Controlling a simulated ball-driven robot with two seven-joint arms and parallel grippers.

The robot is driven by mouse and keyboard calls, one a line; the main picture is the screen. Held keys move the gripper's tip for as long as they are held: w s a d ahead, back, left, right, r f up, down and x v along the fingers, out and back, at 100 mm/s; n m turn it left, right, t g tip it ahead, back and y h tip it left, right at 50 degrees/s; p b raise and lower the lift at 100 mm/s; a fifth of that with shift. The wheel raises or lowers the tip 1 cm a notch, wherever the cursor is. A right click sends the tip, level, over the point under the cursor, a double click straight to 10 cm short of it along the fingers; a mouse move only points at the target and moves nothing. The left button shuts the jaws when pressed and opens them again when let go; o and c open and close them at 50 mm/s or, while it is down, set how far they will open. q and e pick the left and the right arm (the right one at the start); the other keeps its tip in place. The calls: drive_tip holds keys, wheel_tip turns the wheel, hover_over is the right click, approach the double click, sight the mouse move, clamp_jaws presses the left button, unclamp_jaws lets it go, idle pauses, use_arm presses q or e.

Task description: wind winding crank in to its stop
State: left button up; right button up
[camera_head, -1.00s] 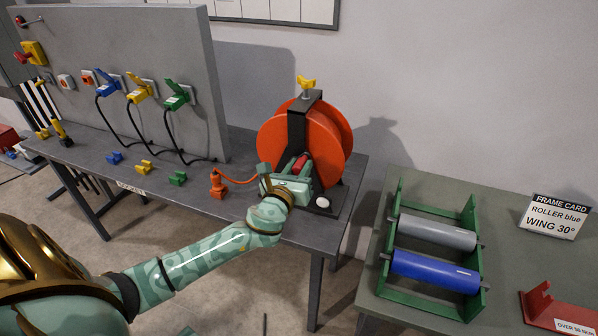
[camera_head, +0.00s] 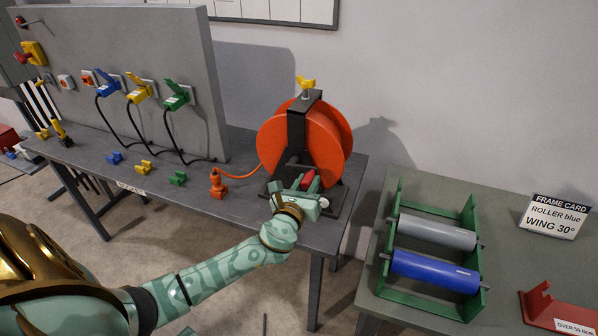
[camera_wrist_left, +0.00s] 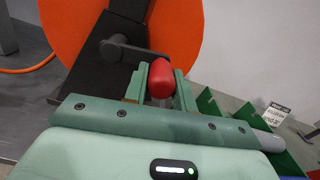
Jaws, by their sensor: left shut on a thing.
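The winding crank's red knob (camera_wrist_left: 160,78) sits between the two fingers of my left gripper (camera_wrist_left: 159,90) in the left wrist view. The gripper is shut on it. The dark crank arm (camera_wrist_left: 142,52) runs from the knob to a hub (camera_wrist_left: 113,47) on the black stand. In the head view, my left gripper (camera_head: 308,185) is at the lower front of the orange reel (camera_head: 335,140), and the red knob (camera_head: 310,180) shows between its fingers. The reel hangs in a black frame (camera_head: 297,130) with a yellow knob (camera_head: 306,83) on top. My right gripper is not in view.
An orange cable (camera_head: 240,179) runs from the reel to an orange plug (camera_head: 217,184) on the bench. A grey panel (camera_head: 120,60) with coloured sockets stands behind at the left. A green roller frame (camera_head: 390,220) stands on the table at the right.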

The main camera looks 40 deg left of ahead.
use_arm(q)
drive_tip(key=shift+f, duration=0.35)
drive_tip(key=o, duration=0.7)
drive_tip(key=shift+o, duration=0.2)
drive_tip(key=p+v, duration=0.1)
drive_tip(key=v, duration=0.6)
drive_tip(key=shift+p, duration=0.3)
